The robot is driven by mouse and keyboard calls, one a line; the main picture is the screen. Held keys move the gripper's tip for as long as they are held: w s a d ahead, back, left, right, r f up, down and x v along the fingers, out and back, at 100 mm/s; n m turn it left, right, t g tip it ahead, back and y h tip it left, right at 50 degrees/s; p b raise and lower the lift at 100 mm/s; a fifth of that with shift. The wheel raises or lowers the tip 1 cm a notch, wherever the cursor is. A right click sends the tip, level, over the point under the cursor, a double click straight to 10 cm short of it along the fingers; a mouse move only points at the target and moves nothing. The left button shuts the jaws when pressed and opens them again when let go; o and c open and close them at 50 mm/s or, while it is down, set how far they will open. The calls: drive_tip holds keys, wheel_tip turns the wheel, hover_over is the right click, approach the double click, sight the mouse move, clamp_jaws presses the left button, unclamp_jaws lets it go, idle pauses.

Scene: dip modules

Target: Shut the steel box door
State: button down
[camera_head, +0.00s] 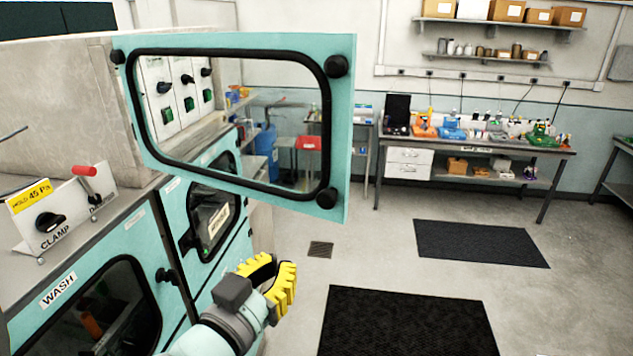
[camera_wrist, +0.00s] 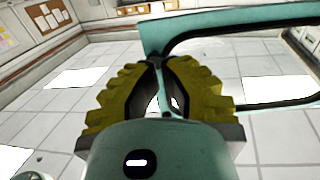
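The door (camera_head: 341,130) is a teal frame with a black-edged window and black corner knobs. It stands wide open in the head view, swung out from the front of the grey box (camera_head: 60,95) at the left. My gripper (camera_head: 276,276) has yellow ridged fingers and is below the door's lower edge, apart from it in the head view. In the wrist view, the fingertips (camera_wrist: 157,62) meet, with a small gap lower between the fingers and nothing seen held. The door's teal frame (camera_wrist: 200,22) shows beyond them.
A clamp panel (camera_head: 62,215) with a red-handled lever stands on the counter at left. Teal cabinets (camera_head: 140,235) with dark windows line the front below. Black mats (camera_head: 405,325) lie on open floor at right. A workbench (camera_head: 475,145) stands at the back.

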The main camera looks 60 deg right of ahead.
sight(321, 213)
drive_tip(key=d+b, duration=0.2)
drive_tip(key=d, duration=0.2)
drive_tip(key=w+d+b, duration=0.1)
drive_tip(key=d+b, duration=0.2)
drive_tip(key=d, duration=0.1)
drive_tip(key=d+b, duration=0.3)
drive_tip(key=d, duration=0.1)
drive_tip(key=shift+w+d+r, duration=0.2)
drive_tip(key=shift+w+r, duration=0.05)
drive_tip(key=shift+r, duration=0.05)
drive_tip(key=shift+w+d+f+p, duration=0.1)
drive_tip(key=shift+d+f+p, duration=0.05)
drive_tip(key=shift+d+p, duration=0.4)
drive_tip(key=shift+d, duration=0.15)
drive_tip(key=shift+d+f, duration=0.1)
drive_tip(key=shift+f, duration=0.05)
